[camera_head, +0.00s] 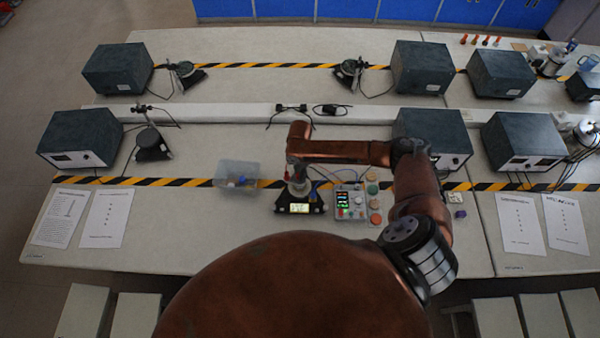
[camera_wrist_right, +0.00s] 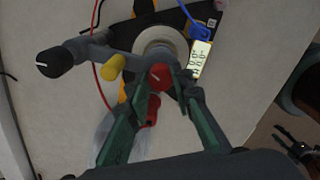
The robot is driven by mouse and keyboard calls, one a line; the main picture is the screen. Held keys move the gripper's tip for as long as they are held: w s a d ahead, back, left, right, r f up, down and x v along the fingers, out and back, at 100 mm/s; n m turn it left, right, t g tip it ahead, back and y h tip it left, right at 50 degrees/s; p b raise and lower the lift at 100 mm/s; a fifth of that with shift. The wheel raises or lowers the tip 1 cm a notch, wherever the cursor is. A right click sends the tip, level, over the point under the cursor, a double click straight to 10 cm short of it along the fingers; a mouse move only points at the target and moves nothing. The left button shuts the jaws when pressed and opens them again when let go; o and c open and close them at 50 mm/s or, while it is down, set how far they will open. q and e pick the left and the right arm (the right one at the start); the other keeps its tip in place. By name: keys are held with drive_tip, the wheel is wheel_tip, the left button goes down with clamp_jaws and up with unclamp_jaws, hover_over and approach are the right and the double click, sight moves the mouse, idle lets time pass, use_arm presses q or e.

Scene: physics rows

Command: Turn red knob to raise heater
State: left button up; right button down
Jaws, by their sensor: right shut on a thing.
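The red knob (camera_wrist_right: 159,77) shows in the right wrist view on a grey metal fitting beside a round pale part. My right gripper (camera_wrist_right: 160,82) has its two dark green fingers on either side of the knob and is shut on it. A second red part (camera_wrist_right: 152,110) lies just below, between the fingers. The heater stand (camera_head: 299,206) with its lit display (camera_wrist_right: 202,54) sits on a black base; in the head view my right gripper (camera_head: 297,172) is over it and hides the knob.
A control box (camera_head: 352,204) with lit readouts and buttons stands right of the stand, joined by wires. A clear plastic box (camera_head: 236,174) is to the left. In the wrist view a yellow knob (camera_wrist_right: 110,65) and a black knob (camera_wrist_right: 54,62) are close by.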

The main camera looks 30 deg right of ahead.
drive_tip(key=n, duration=0.5)
drive_tip(key=shift+s+n, duration=0.1)
drive_tip(key=shift+n, duration=0.2)
drive_tip(key=shift+a, duration=0.1)
idle(0.3)
drive_tip(key=c, duration=2)
unclamp_jaws()
drive_tip(key=shift+o, duration=0.2)
drive_tip(key=shift+r, duration=0.25)
wheel_tip(320, 180, up, 12)
drive_tip(key=shift+f, duration=0.25)
